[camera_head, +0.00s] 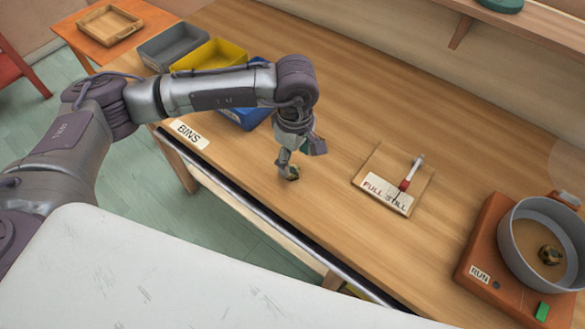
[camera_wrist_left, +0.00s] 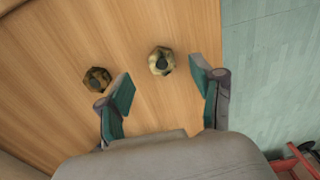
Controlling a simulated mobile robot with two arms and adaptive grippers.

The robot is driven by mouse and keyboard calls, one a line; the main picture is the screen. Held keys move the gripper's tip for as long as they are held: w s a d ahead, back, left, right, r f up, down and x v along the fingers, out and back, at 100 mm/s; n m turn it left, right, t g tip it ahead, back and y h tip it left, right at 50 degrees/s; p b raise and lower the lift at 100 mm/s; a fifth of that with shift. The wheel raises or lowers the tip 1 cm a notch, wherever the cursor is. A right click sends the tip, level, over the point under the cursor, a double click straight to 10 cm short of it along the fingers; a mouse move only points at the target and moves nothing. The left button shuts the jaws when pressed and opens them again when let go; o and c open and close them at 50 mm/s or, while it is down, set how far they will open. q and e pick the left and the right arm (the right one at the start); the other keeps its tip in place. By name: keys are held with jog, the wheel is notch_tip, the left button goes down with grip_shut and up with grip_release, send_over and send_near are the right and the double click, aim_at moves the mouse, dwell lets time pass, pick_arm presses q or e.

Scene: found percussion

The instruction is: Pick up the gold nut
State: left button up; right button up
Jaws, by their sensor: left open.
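My left gripper (camera_head: 300,160) is open and points down close to the wooden table top. A gold nut (camera_head: 293,174) with dark patches lies on the table right by its fingertips. In the left wrist view, one gold nut (camera_wrist_left: 161,61) lies ahead of the gap between the two green-padded fingers (camera_wrist_left: 163,90), which do not touch it. A second, darker gold-brown nut (camera_wrist_left: 97,79) lies to the left, outside the left finger. In the head view only one nut shows beside the gripper. My right gripper is in neither view.
An orange base (camera_head: 487,240) carries a grey pan (camera_head: 513,240) holding another gold-brown nut (camera_head: 550,254). A wooden board (camera_head: 369,172) with a gauge lies between. Grey (camera_head: 172,46), yellow (camera_head: 212,54) and blue (camera_head: 240,118) bins stand behind my arm. The table's front edge is close to the gripper.

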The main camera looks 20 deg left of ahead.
aim_at(292, 170)
pick_arm(q)
jog(key=shift+a+f+p, duration=0.25)
jog(key=shift+f+p, duration=0.6)
jog(key=shift+f, duration=0.2)
notch_tip(292, 170, down, 2)
jog(key=shift+f, duration=0.15)
jog(key=shift+w+f, duration=0.1)
jog(key=shift+f, duration=0.1)
grip_shut()
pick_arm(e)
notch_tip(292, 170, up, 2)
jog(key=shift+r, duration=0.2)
